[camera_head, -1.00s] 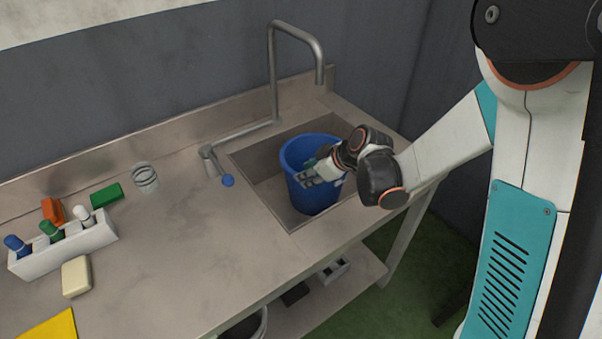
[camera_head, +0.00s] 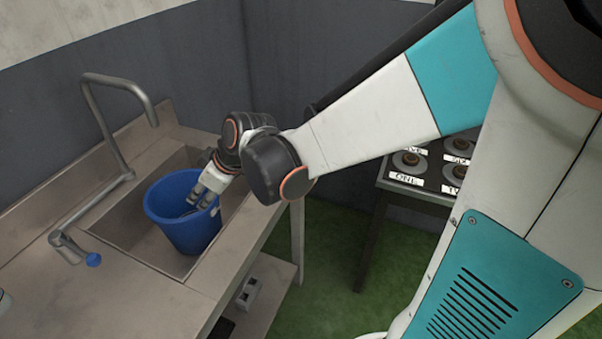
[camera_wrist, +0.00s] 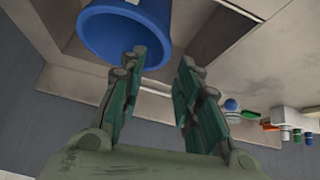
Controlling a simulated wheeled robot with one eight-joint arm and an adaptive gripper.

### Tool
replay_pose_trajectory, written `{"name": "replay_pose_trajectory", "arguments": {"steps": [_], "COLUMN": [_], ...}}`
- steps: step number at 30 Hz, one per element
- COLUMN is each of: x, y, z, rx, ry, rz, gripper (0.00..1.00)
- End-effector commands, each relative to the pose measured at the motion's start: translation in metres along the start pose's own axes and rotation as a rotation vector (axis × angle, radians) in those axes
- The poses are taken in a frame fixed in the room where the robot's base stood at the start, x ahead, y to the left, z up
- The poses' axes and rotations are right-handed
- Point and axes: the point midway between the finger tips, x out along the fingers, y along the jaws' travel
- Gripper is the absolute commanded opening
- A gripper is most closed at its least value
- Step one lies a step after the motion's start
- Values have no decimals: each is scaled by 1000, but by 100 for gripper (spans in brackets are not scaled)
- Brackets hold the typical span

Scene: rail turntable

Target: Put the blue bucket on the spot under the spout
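The blue bucket (camera_head: 182,225) stands upright in the sink (camera_head: 125,225), near its right end. It also shows at the top of the wrist view (camera_wrist: 115,30). The spot itself cannot be seen. My gripper (camera_head: 198,198) is at the bucket's right rim in the head view. In the wrist view my gripper (camera_wrist: 162,62) has its fingers apart with nothing between them. Its left finger overlaps the bucket's edge there; contact cannot be told.
A stand with labelled round knobs (camera_head: 412,165) is on the right, beyond green floor (camera_head: 325,245). Several coloured items (camera_wrist: 285,125) lie on the counter.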

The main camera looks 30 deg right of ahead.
Motion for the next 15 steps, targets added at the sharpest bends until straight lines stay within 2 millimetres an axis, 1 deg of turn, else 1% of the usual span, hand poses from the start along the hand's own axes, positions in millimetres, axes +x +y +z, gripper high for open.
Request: {"name": "replay_pose_trajectory", "arguments": {"steps": [1, 6, 11, 15], "x": [-18, -64, -103, -132], "y": [-6, -11, -18, -26], "z": [8, 27, 50, 74], "rx": [34, 168, 293, 399], "ry": [-10, -36, -47, -50], "rz": [18, 96, 170, 237], "gripper": [31, 31, 31, 31]}}
